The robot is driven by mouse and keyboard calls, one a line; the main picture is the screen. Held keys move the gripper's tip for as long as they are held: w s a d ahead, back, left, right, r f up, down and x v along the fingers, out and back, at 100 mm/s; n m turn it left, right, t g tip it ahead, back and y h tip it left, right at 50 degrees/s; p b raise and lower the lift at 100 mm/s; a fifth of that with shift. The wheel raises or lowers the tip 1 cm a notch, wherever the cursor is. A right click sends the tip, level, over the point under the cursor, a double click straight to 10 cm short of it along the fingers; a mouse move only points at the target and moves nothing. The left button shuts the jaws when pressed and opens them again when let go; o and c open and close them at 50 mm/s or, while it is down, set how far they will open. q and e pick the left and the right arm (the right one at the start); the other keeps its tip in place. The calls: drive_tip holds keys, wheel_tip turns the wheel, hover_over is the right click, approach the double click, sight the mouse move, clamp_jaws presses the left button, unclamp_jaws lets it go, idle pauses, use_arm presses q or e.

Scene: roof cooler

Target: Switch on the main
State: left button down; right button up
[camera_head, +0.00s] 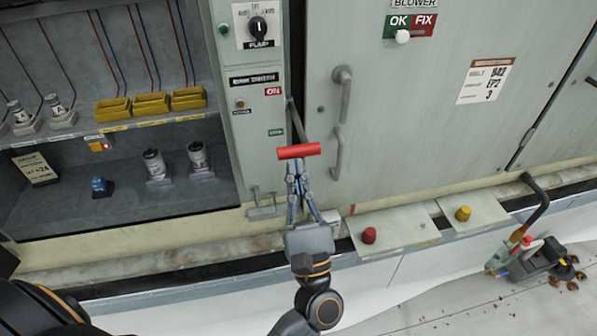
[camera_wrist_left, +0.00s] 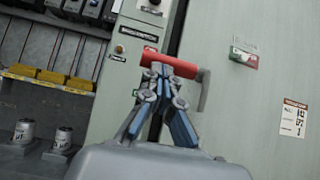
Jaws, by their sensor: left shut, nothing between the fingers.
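The main switch is a lever on the side of the narrow grey-green panel (camera_head: 256,185), with a red crossbar handle (camera_head: 298,151) at its lower end. A red ON label (camera_head: 272,91) sits above on the panel, and a green label (camera_head: 275,132) lies lower, near handle height. My left gripper (camera_head: 295,168) is shut and empty, with its fingertips right at the underside of the red handle. In the left wrist view the fingertips (camera_wrist_left: 160,74) overlap the red handle (camera_wrist_left: 184,66); I cannot tell whether they touch it. My right gripper is not in view.
A PUMP rotary knob (camera_head: 258,28) is higher on the panel. A large cabinet door (camera_head: 420,120) with a grey handle (camera_head: 342,95) stands just right. Open shelving with yellow bins (camera_head: 151,104) is left. Red (camera_head: 369,235) and yellow (camera_head: 463,213) knobs stick up from the ledge below.

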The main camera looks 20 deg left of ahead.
use_arm(q)
wheel_tip(320, 180, up, 5)
drive_tip(key=shift+s+f, duration=0.1)
drive_tip(key=shift+f, duration=0.1)
wheel_tip(320, 180, up, 7)
drive_tip(key=p, duration=0.1)
hover_over(296, 156)
drive_tip(key=shift+w+a+r, duration=0.15)
drive_tip(key=shift+w+a, duration=0.1)
drive_tip(key=shift+a, duration=0.1)
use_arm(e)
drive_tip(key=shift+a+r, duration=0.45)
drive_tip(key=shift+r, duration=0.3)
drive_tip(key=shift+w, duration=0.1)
use_arm(q)
drive_tip(key=shift+s, duration=0.1)
drive_tip(key=v, duration=1.2)
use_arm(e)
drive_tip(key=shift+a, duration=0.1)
